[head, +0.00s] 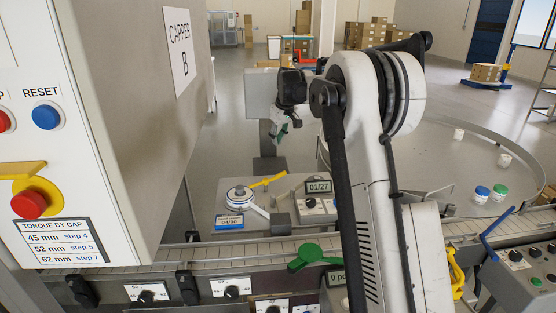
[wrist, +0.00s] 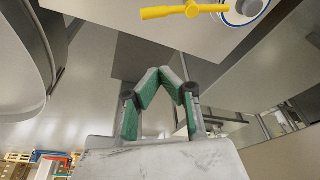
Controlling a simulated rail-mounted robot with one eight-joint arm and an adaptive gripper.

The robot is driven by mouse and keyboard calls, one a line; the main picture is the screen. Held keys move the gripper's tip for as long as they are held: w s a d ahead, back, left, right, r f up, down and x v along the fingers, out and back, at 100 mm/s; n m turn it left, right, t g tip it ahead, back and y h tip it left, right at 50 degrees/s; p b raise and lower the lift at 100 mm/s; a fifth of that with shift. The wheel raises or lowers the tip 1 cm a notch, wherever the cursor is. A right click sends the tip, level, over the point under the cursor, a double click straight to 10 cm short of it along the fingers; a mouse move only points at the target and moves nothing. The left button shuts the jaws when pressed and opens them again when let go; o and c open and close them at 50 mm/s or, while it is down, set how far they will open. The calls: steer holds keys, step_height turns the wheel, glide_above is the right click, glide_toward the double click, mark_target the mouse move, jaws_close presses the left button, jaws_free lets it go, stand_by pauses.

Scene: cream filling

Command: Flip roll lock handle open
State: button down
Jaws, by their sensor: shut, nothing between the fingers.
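My gripper (head: 281,136) hangs above and behind the roll unit, apart from the handle. In the wrist view my gripper (wrist: 161,78) has its green-padded fingers angled together at the tips, holding nothing.
A counter box reading 01/27 (head: 319,187) stands right of the roll unit. A green lever (head: 316,256) is at the conveyor (head: 170,256) in front. The capper cabinet (head: 110,120) blocks the left. A round table (head: 425,165) with several jars is at the right.

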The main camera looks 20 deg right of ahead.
step_height(320, 180, down, 11)
steer(key=shift+r+p, duration=0.15)
steer(key=shift+p, duration=0.6)
steer(key=shift+s+d+f, duration=0.1)
steer(key=shift+s+f, duration=0.2)
steer(key=shift+f, duration=0.05)
